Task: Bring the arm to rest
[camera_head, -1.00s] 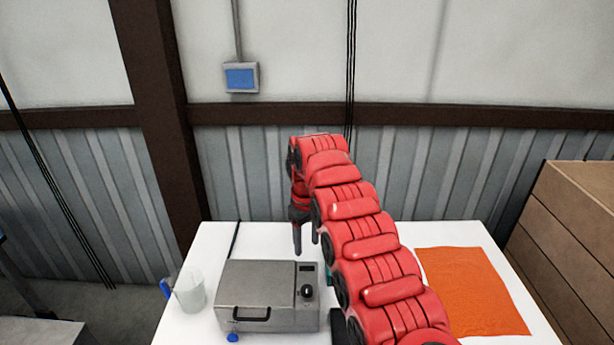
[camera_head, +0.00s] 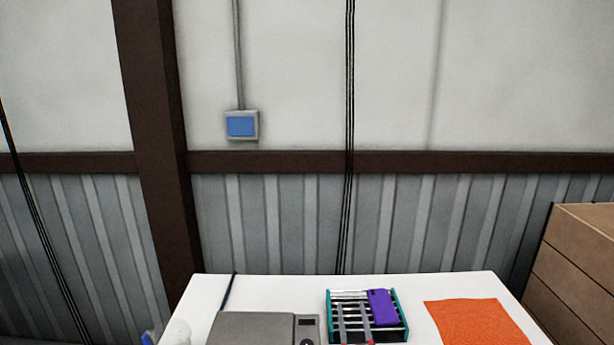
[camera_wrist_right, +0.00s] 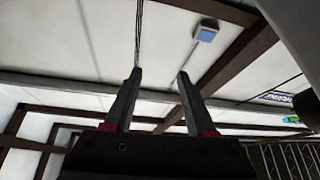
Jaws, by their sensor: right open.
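My right gripper (camera_wrist_right: 159,76) shows in the right wrist view, its two dark fingers apart with nothing between them. My left gripper is in neither view.
A white table (camera_head: 265,285) carries a grey metal box (camera_head: 252,329), a teal-ended rack (camera_head: 332,318) with a purple block (camera_head: 382,307), and an orange cloth (camera_head: 478,323). A pale cup (camera_head: 176,333) is partly cut off. Brown cartons (camera_head: 575,268) stand at right.

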